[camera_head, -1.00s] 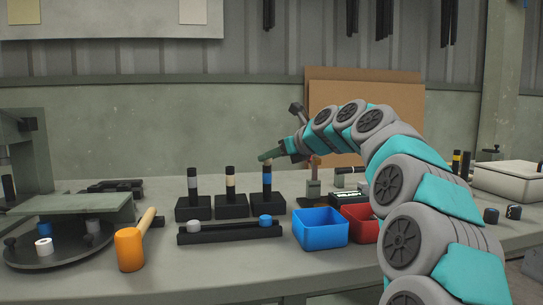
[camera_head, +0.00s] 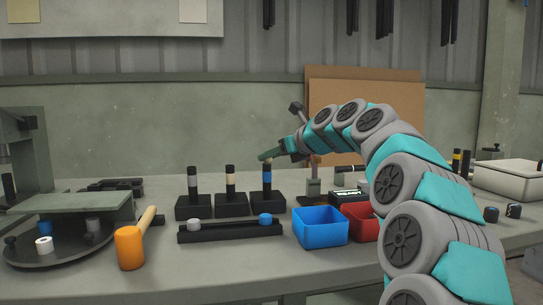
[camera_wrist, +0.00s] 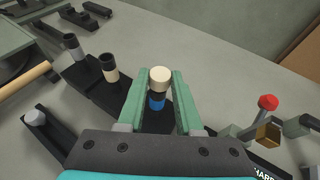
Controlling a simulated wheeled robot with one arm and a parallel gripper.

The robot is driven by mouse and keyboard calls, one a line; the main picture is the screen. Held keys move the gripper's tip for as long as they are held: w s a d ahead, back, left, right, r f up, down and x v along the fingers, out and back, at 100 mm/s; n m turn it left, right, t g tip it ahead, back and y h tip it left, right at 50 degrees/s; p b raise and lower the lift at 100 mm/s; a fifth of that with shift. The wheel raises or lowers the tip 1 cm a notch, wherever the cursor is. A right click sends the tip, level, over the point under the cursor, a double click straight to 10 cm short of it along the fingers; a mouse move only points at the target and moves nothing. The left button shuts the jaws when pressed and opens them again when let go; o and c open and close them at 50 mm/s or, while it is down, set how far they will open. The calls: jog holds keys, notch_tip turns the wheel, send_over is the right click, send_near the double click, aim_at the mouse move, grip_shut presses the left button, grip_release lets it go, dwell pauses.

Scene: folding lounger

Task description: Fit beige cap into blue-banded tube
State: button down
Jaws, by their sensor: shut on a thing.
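The blue-banded tube (camera_head: 267,180) stands upright in a black block, the rightmost of three. My gripper (camera_head: 268,156) is at its top, coming from the right. In the wrist view my green fingers (camera_wrist: 163,76) are shut on the beige cap (camera_wrist: 160,74), one on each side. The cap is over the mouth of the tube, whose blue band (camera_wrist: 157,101) shows just below it. Whether the cap is seated in the tube or only held at its mouth, I cannot tell.
A beige-banded tube (camera_head: 230,182) and a grey-banded tube (camera_head: 192,184) stand to the left. A black rail (camera_head: 230,231) with grey and blue caps lies in front. Nearby are a blue bin (camera_head: 320,227), a red bin (camera_head: 364,223) and an orange mallet (camera_head: 130,248).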

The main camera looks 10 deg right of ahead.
jog(key=c, duration=0.5)
grip_release()
jog(key=v, duration=0.8)
